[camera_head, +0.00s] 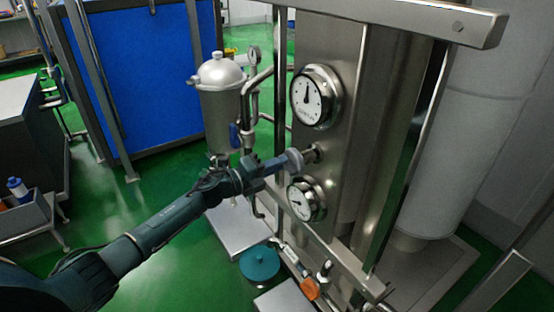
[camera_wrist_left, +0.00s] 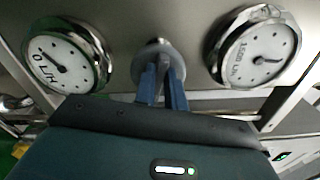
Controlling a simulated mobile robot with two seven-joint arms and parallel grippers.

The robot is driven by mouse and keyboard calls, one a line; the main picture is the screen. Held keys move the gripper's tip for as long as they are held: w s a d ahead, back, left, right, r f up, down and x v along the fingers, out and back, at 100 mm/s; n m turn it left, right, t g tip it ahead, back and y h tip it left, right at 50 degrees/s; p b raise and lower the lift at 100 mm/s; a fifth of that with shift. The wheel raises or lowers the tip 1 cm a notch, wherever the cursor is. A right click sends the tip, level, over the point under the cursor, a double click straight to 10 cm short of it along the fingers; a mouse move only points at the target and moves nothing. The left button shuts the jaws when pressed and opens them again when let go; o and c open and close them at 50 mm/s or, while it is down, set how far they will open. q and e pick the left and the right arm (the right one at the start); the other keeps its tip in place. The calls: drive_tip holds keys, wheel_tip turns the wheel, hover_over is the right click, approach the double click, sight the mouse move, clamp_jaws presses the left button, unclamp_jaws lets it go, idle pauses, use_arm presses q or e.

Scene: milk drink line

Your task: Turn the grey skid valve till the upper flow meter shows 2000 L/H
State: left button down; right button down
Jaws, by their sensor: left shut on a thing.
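The grey skid valve (camera_head: 315,153) sits on the steel panel between two round gauges. It also shows in the left wrist view (camera_wrist_left: 157,48), between my fingertips. The upper flow meter (camera_head: 310,97) has its needle pointing about straight up. In the left wrist view it is the right-hand dial (camera_wrist_left: 258,52), turned sideways; its text looks like 1500 L/H. The lower gauge (camera_head: 305,200) is the left-hand dial (camera_wrist_left: 62,65) there and reads 0 L/H. My left gripper (camera_head: 297,159) is shut on the valve, its fingers partly hiding it. My right gripper is not in view.
A steel tank with a domed lid (camera_head: 219,95) and pipes stand left of the panel. A steel rail (camera_head: 400,18) crosses above it. An orange-handled fitting (camera_head: 309,288) and pipes lie below.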

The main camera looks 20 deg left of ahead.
use_arm(q)
drive_tip(key=n, duration=0.2)
drive_tip(key=n+p, duration=0.1)
drive_tip(key=n, duration=0.1)
drive_tip(key=n+p, duration=0.1)
drive_tip(key=n, duration=0.1)
drive_tip(key=shift+f, duration=0.35)
idle(0.4)
drive_tip(key=c, duration=1.5)
unclamp_jaws()
drive_tip(key=shift+o, duration=0.2)
drive_tip(key=shift+s+a, duration=0.1)
drive_tip(key=v, duration=1.3)
drive_tip(key=shift+p, duration=0.35)
